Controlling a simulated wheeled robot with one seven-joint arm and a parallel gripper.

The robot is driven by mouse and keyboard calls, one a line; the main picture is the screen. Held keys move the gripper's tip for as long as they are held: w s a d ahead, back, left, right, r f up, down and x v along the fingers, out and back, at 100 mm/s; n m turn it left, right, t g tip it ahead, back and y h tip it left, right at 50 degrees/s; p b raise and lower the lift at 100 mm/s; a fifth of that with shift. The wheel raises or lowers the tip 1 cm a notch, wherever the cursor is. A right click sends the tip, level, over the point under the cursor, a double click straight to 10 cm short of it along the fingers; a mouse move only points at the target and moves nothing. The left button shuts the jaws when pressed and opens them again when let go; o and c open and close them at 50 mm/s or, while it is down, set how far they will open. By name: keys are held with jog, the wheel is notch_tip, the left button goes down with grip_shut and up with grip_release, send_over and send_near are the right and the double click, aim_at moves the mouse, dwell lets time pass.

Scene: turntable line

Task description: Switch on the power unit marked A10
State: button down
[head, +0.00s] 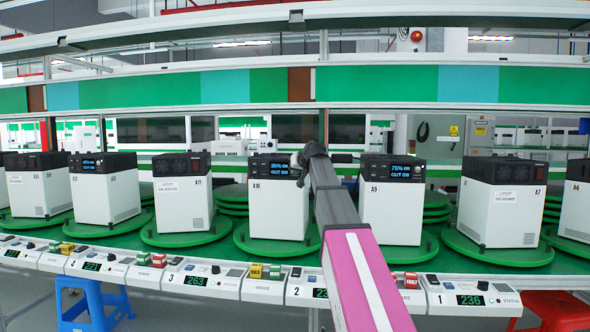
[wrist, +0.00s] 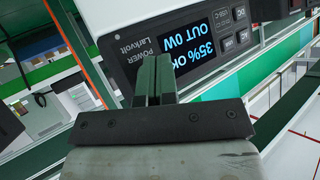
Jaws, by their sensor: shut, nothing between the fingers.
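The power unit marked A10 (head: 276,212) is a white box with a black top panel, standing on a green turntable left of my arm. Its lit display (wrist: 198,44) shows upside down in the wrist view and reads 35% OK, OUT 0W. Small dark buttons (wrist: 240,36) marked DC, USB and AC sit beside the display. My gripper (head: 298,160) is at the unit's upper right front in the head view. In the wrist view my gripper (wrist: 153,66) is shut and empty, its tips over the panel beside the display. I cannot tell whether they touch it.
Unit A9 (head: 390,208) stands to the right with a lit 75% display. Unit A11 (head: 182,200) stands to the left with a dark panel. More units stand on green turntables along the line. A control rail (head: 200,278) with coloured buttons runs in front.

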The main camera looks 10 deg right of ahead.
jog(key=shift+s+a, duration=0.25)
jog(key=shift+s, duration=0.55)
jog(key=shift+s+a, duration=0.3)
jog(key=shift+s, duration=0.45)
jog(key=shift+s+a, duration=0.25)
jog(key=shift+s, duration=0.55)
